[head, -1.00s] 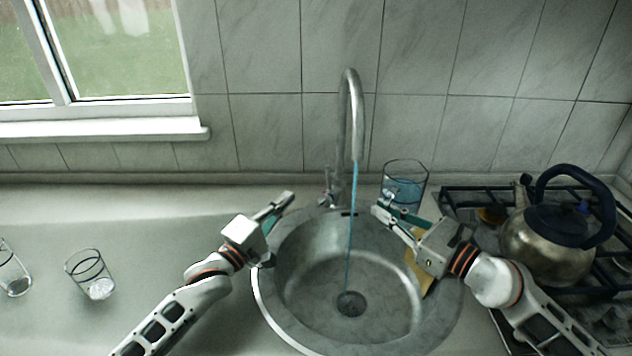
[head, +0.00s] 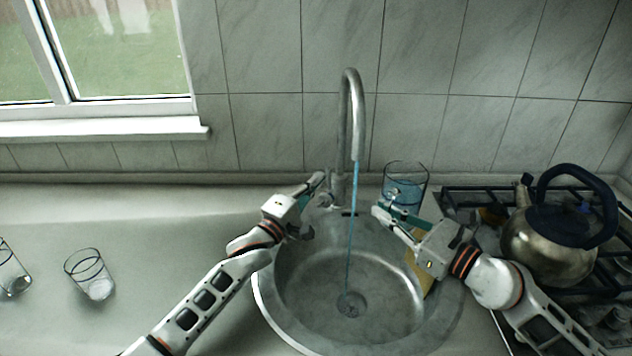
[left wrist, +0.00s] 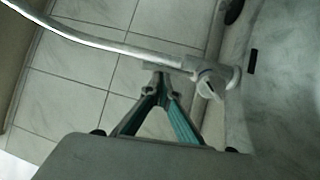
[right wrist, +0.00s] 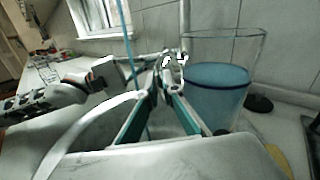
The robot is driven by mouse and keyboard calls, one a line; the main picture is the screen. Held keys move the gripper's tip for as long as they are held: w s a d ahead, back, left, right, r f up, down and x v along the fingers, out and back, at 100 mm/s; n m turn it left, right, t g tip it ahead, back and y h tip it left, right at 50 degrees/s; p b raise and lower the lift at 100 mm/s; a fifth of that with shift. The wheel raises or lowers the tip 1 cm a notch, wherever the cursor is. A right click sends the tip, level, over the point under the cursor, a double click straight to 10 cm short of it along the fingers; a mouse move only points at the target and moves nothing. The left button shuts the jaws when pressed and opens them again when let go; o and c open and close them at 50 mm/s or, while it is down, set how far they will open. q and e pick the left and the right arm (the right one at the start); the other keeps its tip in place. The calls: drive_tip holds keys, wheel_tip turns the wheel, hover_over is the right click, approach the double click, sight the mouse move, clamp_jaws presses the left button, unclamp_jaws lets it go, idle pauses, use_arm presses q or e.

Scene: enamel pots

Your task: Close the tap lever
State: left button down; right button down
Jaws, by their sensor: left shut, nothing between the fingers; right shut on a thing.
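The tap (head: 351,115) stands behind the sink, and a thin blue water stream (head: 352,240) falls from its spout into the basin. The small tap lever (head: 327,188) is at the tap's base on the left side. My left gripper (head: 319,179) is shut and empty, with its tips close beside the lever; contact is unclear. The left wrist view shows the tap base (left wrist: 212,82) just right of the fingertips (left wrist: 160,78).
The round metal sink (head: 262,300) lies below both grippers. A kettle (head: 550,245) stands on the gas hob at right. Two clear glasses (head: 90,275) stand on the left counter. A yellowish sponge-like item (head: 420,268) is partly hidden under my right arm.

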drive_tip(key=shift+r, duration=0.25)
